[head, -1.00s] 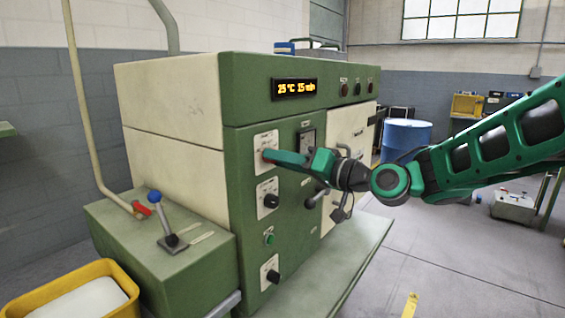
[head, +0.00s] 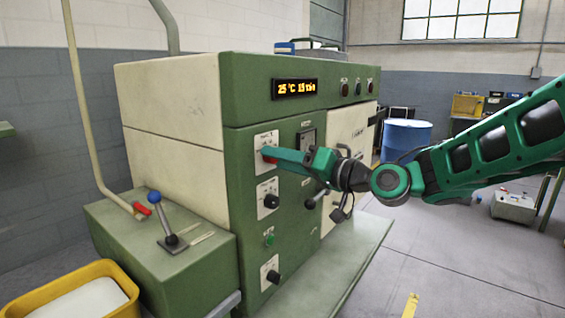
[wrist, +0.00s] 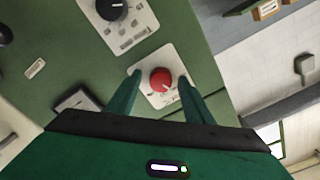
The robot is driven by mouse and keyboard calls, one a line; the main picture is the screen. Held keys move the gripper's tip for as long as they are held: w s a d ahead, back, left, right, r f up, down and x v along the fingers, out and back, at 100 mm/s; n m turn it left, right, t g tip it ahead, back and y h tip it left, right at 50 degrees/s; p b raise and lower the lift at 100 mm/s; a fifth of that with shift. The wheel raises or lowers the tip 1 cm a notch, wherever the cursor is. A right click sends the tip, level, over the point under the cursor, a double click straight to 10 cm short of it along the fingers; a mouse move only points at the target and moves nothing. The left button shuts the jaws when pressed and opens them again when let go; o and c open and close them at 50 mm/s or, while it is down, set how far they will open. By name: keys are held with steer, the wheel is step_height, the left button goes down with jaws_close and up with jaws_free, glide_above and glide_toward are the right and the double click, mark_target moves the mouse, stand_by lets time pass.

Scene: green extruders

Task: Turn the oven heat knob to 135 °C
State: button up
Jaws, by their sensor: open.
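The oven (head: 235,150) is a green and cream cabinet with a lit orange display (head: 294,89) at its top, reading 25 °C and a second value that is hard to read. A red knob (wrist: 161,79) on a white dial plate shows in the wrist view. In the head view this plate (head: 264,139) is at the upper left of the panel, its knob mostly behind my fingers. My gripper (wrist: 158,88) is open, with one finger on each side of the red knob, apart from it in the wrist view. Contact cannot be told in the head view.
Below are a black knob (head: 270,201), a green button (head: 269,240) and a lower black knob (head: 272,276). A lever (head: 164,220) stands on the green box at left, beside a yellow tub (head: 120,280).

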steer(key=v, duration=1)
steer(key=shift+s+d, duration=0.2)
steer(key=shift+d, duration=0.1)
steer(key=s+d+f+m+g+h, duration=0.15)
steer(key=s+d+f+h, duration=0.3)
steer(key=d+f, duration=0.5)
steer(key=s+d+f+m+g+h, duration=0.1)
steer(key=s+d+f+g+h, duration=0.25)
steer(key=d+f+h, duration=0.45)
steer(key=s+d+f+m+g, duration=0.2)
steer(key=s+d, duration=0.4)
steer(key=s, duration=0.4)
steer(key=s+d+f+m+g+h, duration=0.1)
steer(key=s+d+f+m+g, duration=0.2)
steer(key=s+d, duration=0.4)
steer(key=s+m+g, duration=0.1)
steer(key=s, duration=0.3)
steer(key=shift+s+d+f, duration=0.15)
steer(key=shift+s+d, duration=0.15)
steer(key=shift+d, duration=0.05)
steer(key=shift+h, duration=0.25)
